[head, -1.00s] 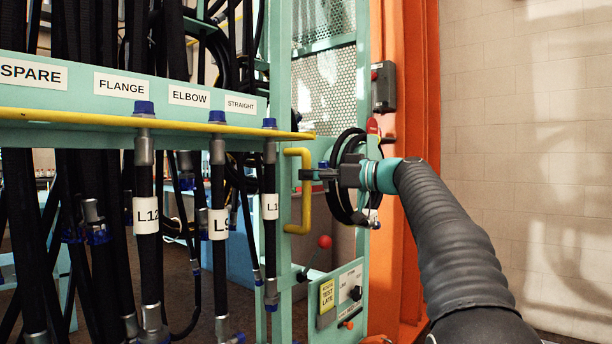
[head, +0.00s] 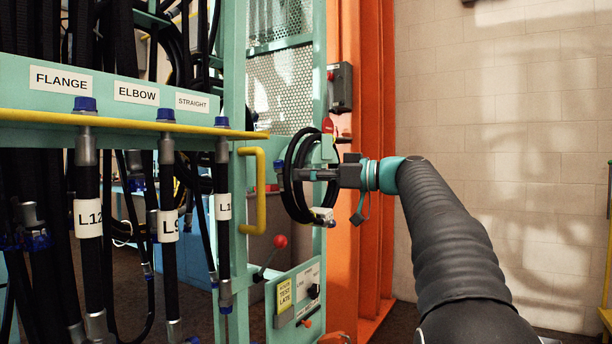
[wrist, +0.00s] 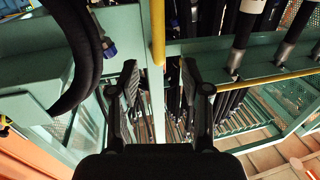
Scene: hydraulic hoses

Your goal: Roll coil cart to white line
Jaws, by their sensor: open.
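No coil cart shows clearly. A yellow upright bar (head: 608,240) is cut off at the right edge of the head view; I cannot tell whether it belongs to the cart. No white line is visible. My gripper (head: 284,173) is open, with nothing seen held. In the head view it overlaps a black hose coil (head: 294,195) hanging on the teal frame. Its tips are just right of a yellow bracket handle (head: 261,195). In the wrist view my gripper (wrist: 160,70) has its fingers apart, with a yellow bar (wrist: 158,32) beyond and between them.
A teal rack (head: 235,60) fills the left, with labelled hanging hoses (head: 88,200) and a long yellow rail (head: 130,124). A control box (head: 297,292) with a red-knobbed lever (head: 280,241) sits low. An orange column (head: 371,120) stands behind my arm. A pale block wall (head: 500,110) is right.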

